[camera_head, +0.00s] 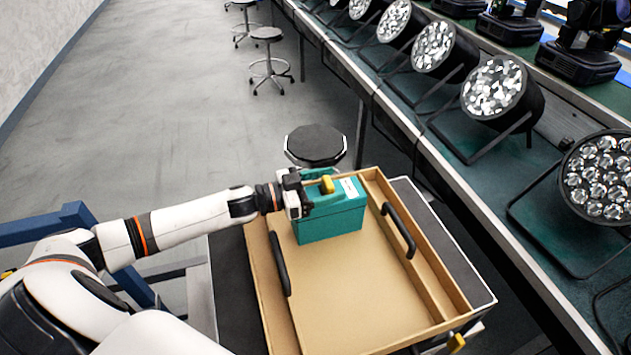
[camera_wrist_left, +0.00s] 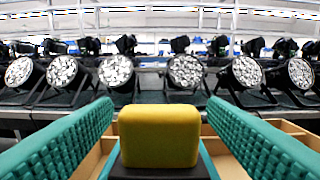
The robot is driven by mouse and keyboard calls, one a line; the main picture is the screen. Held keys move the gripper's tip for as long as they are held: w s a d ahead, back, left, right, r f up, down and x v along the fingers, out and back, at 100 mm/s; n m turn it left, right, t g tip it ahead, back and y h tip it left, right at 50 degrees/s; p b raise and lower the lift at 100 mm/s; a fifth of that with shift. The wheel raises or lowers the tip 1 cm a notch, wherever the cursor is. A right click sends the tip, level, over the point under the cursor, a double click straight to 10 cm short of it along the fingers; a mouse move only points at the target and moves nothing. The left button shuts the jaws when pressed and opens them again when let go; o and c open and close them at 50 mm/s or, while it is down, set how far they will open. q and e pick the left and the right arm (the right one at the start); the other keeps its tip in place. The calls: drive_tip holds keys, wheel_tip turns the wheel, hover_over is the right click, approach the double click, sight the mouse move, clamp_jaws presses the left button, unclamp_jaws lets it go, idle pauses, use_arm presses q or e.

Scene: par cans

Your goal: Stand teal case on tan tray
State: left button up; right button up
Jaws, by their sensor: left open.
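The teal case (camera_head: 331,222) stands upright on the tan tray (camera_head: 375,305), near its far end. It has a yellow block (camera_head: 327,184) on top and a pale label on its lid. My left gripper (camera_head: 312,190) is open at the top of the case. In the left wrist view its two teal textured fingers lie on either side of the yellow block (camera_wrist_left: 159,136), with narrow gaps showing. The case body is mostly hidden in that view. My right gripper is not in view.
The tray has raised walls and two dark handles (camera_head: 398,230), and rests on a dark-topped table (camera_head: 228,285). A round stool (camera_head: 316,146) stands just beyond. A long bench with several stage lights (camera_head: 497,88) runs along the right. The tray's near part is empty.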

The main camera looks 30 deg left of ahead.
use_arm(q)
drive_tip(key=b+v, duration=0.1)
drive_tip(key=v, duration=1)
drive_tip(key=shift+s+a, duration=0.25)
drive_tip(key=shift+s, duration=0.05)
